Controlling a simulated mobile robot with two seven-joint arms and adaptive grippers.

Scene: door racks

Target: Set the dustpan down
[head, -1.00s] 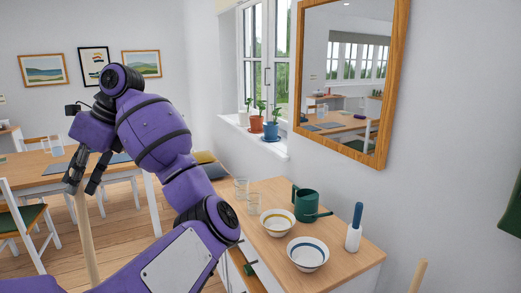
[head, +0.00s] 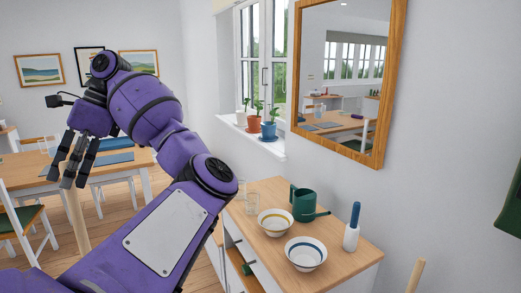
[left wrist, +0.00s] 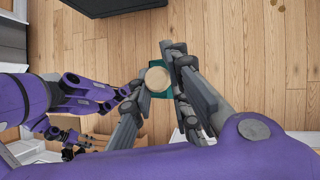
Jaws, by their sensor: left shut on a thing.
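My left gripper (head: 72,175) is shut on the pale wooden handle (head: 77,220) of the dustpan, left of the sideboard. In the left wrist view I look down on the round handle end (left wrist: 157,79) between the grey fingers. Parts of the teal dustpan pan (left wrist: 177,47) show below it, largely hidden by handle and fingers. I cannot tell whether the pan touches the floor.
A wooden-topped sideboard (head: 335,268) carries two bowls, glasses, a green watering can (head: 305,203) and a blue-handled brush (head: 352,228). A dining table (head: 118,166) and chairs stand behind my left gripper. Another wooden stick (head: 416,276) shows at lower right. Wooden floor surrounds the pan.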

